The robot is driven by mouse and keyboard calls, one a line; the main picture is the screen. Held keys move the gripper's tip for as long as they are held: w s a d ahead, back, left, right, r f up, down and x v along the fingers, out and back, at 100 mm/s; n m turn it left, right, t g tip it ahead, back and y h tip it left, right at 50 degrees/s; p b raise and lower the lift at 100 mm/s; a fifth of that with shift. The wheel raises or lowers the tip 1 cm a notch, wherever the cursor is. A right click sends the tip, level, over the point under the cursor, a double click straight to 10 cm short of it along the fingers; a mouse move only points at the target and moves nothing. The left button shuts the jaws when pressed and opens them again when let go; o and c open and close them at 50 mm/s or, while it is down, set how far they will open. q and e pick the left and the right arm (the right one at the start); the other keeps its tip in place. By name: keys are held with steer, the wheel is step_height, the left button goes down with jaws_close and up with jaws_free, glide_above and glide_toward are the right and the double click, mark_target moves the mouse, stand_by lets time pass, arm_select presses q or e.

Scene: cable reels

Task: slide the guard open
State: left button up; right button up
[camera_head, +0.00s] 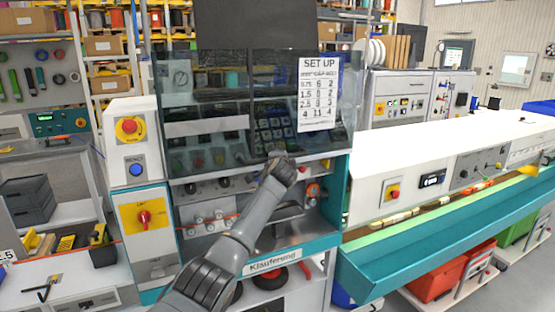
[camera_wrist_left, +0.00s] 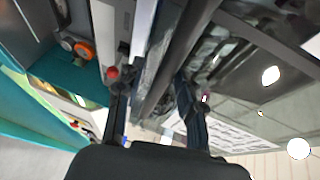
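The guard (camera_head: 222,92) is a tinted, see-through panel across the front of the machine. A keypad and other controls show through it. Its lower edge hangs above the row of knobs. My left gripper (camera_head: 283,168) is at this lower edge, right of its middle. In the left wrist view my left gripper (camera_wrist_left: 150,88) has its two dark fingers spread apart. A long dark bar, seemingly the guard's edge (camera_wrist_left: 180,50), runs between them. I see no clear contact with either finger. My right gripper is not in view.
A white "SET UP" sheet (camera_head: 319,95) is at the guard's right. A white post with a red button (camera_head: 130,127) and a yellow switch panel (camera_head: 144,217) stand left. A long white and teal bench (camera_head: 450,245) extends right. A dark panel (camera_head: 245,24) rises above the guard.

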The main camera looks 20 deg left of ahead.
arm_select(q)
steer(key=v, duration=1.2)
stand_by(0.5)
